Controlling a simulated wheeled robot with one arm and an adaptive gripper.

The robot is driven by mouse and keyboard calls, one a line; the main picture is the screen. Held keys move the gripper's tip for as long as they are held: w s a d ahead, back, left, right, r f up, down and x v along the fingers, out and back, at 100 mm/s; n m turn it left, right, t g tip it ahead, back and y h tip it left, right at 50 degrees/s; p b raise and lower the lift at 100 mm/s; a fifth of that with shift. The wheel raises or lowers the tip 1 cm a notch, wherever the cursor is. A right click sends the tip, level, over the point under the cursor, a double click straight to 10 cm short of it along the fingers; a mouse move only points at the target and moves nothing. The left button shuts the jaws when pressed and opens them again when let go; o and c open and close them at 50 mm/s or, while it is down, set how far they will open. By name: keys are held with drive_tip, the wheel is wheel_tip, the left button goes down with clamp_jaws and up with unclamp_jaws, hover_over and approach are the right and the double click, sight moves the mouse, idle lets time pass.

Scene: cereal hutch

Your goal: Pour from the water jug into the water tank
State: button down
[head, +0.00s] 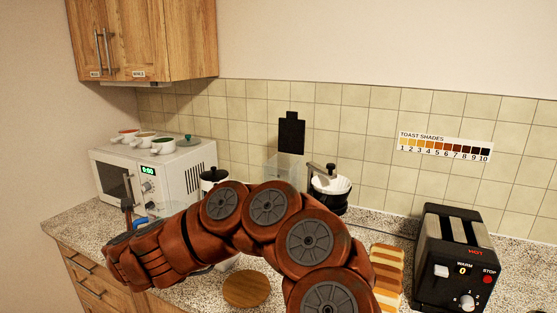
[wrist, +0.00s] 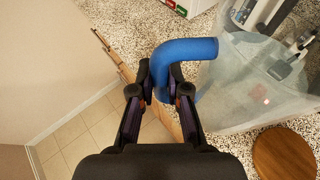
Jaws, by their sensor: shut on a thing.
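The water jug (wrist: 255,85) is a large clear vessel with a blue handle (wrist: 180,50), on the right of the wrist view. My gripper (wrist: 161,92) is shut on the handle, one black finger on each side. In the head view a bit of blue (head: 141,222) shows by the end of my arm at the left; my arm hides most of the jug. A clear box that looks like the water tank (head: 283,170) stands at the back wall behind my arm, with a black upright flap (head: 291,132) above it. Its lower part is hidden. I cannot tell the water level.
A white microwave (head: 165,175) with several cups on top stands at the left. A white filter cone (head: 330,187) stands right of the tank. A black toaster (head: 458,258), bread slices (head: 387,265) and a round wooden board (head: 246,289) are nearer the front. The counter's edge (wrist: 125,70) runs beside my gripper.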

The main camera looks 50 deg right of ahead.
drive_tip(key=d+r+m+h+p, duration=0.1)
drive_tip(key=d+r, duration=0.2)
drive_tip(key=d, duration=0.5)
drive_tip(key=w+d+r+g+p, duration=0.15)
drive_tip(key=d+r, duration=0.25)
drive_tip(key=d, duration=0.4)
drive_tip(key=d+r+m+t+h+p, duration=0.1)
drive_tip(key=d+r+p, duration=0.15)
drive_tip(key=d, duration=0.55)
drive_tip(key=s+d+r+m+t+y+p, duration=0.1)
drive_tip(key=d+r+m, duration=0.1)
drive_tip(key=r, duration=0.4)
drive_tip(key=s+d+r+m+t+y+p, duration=0.1)
drive_tip(key=s+d+r+m, duration=0.1)
drive_tip(key=r, duration=0.4)
drive_tip(key=shift+s+d+m+y, duration=0.3)
drive_tip(key=shift+d+m, duration=0.25)
drive_tip(key=shift+m, duration=0.15)
idle(0.7)
drive_tip(key=shift+s+d+r+m, duration=0.2)
drive_tip(key=shift+d+r+m, duration=0.05)
drive_tip(key=shift+d+m, duration=0.25)
idle(2.5)
